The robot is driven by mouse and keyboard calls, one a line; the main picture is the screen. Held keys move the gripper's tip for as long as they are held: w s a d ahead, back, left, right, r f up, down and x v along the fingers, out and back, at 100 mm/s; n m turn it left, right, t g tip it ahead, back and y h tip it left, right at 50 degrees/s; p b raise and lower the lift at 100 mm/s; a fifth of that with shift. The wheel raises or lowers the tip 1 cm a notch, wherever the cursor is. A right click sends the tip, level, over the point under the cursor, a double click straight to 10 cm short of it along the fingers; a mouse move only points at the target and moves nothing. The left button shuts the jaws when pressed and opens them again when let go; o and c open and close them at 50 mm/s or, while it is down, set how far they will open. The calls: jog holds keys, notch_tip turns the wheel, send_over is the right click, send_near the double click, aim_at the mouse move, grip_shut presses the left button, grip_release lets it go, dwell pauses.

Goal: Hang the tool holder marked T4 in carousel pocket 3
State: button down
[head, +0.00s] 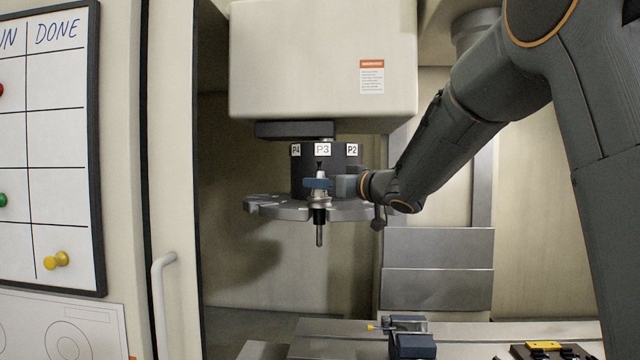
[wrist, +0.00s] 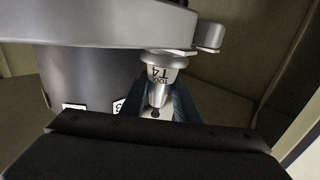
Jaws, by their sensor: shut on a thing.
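The tool holder marked T4 (head: 320,202) hangs upright with its thin tool pointing down, in front of the carousel's P3 label (head: 322,149). My gripper (head: 318,183) is shut on its upper part, reaching in from the right. In the wrist view the T4 marking shows on the holder (wrist: 160,63), between the dark fingers of my gripper (wrist: 158,103). The grey carousel disc (head: 275,209) is at the height of the holder's collar. In the wrist view the disc (wrist: 95,27) is right beside the collar. I cannot tell whether the holder is seated in pocket 3.
Labels P4 (head: 296,150) and P2 (head: 352,150) flank P3 on the dark drum. A pale machine housing (head: 320,60) overhangs it. A blue-grey vise (head: 411,340) stands below on the table. A dark tray with a yellow piece (head: 543,346) is at lower right.

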jog(key=c, duration=1.4)
grip_release()
jog(key=shift+o, duration=0.6)
jog(key=shift+f, duration=0.25)
jog(key=b+v, duration=0.2)
jog(key=v, duration=0.6)
jog(key=shift+r, duration=0.2)
